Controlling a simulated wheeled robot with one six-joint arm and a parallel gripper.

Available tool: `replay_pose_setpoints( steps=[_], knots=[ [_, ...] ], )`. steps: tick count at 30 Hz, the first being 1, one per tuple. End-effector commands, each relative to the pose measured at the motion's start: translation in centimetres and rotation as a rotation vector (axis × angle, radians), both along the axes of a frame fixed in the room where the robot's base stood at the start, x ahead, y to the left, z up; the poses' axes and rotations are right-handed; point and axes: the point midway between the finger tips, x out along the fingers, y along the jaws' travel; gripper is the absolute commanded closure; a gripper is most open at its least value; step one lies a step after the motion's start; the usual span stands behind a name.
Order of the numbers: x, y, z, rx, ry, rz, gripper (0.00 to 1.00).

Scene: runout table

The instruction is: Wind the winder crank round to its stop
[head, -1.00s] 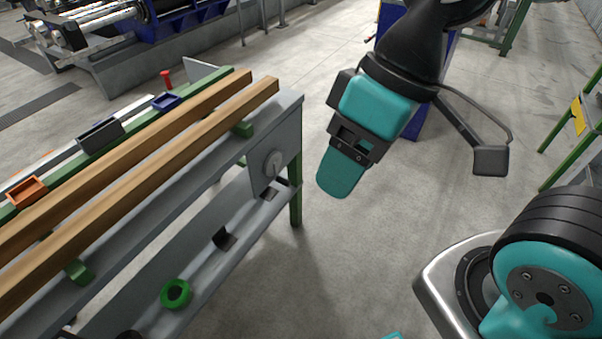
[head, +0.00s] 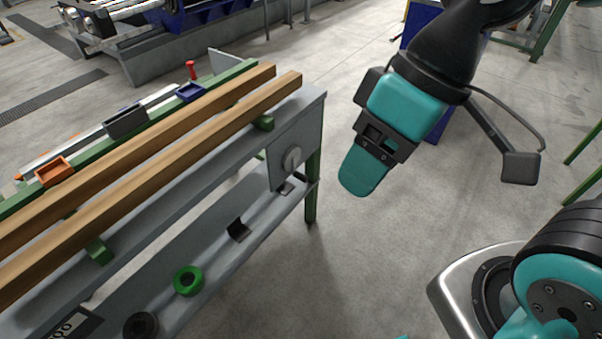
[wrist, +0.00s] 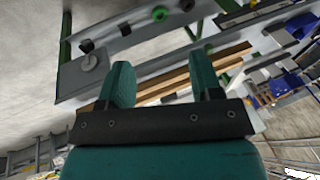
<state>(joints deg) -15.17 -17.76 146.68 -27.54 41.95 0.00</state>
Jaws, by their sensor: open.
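The winder crank shows as a round light-grey disc (head: 291,158) on a grey plate at the near right end of the runout table (head: 222,163). A small dark piece sits just below the disc; I cannot make out a handle clearly. In the wrist view the disc (wrist: 90,62) is left of the fingers, on the same plate. My gripper (head: 364,172) hangs in the air to the right of the table end, apart from the crank. In the wrist view its two teal fingers (wrist: 163,76) are spread with nothing held between them.
Two long wooden beams (head: 190,140) lie on the table top. An orange tray (head: 54,170), a blue tray (head: 190,92) and a grey box (head: 126,121) are along its far side. A green ring (head: 188,280) is on the lower shelf.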

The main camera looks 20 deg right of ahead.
Motion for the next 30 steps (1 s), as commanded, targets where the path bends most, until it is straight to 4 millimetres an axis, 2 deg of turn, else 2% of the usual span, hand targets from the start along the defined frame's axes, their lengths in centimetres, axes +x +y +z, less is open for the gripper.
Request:
replay_pose_setpoints(
  steps=[7, 9, 11, 13, 17, 24, 30],
  knots=[
    [0.0, 0.0, 0.0, 0.0, 0.0, 0.0, 0.41],
    [0.0, 0.0, -0.1, 0.001, -0.001, 0.001, 0.48],
    [0.2, 0.1, -0.7, 0.008, -0.003, 0.003, 0.48],
    [0.8, 0.3, -2.2, 0.026, -0.01, 0.011, 0.48],
    [2.7, 1.1, -6.9, 0.096, -0.042, 0.044, 0.48],
    [8.1, 2.3, -16.1, 0.282, -0.164, 0.101, 0.48],
    [12.9, 2.1, -23.3, 0.43, -0.3, 0.11, 0.48]
  ],
)
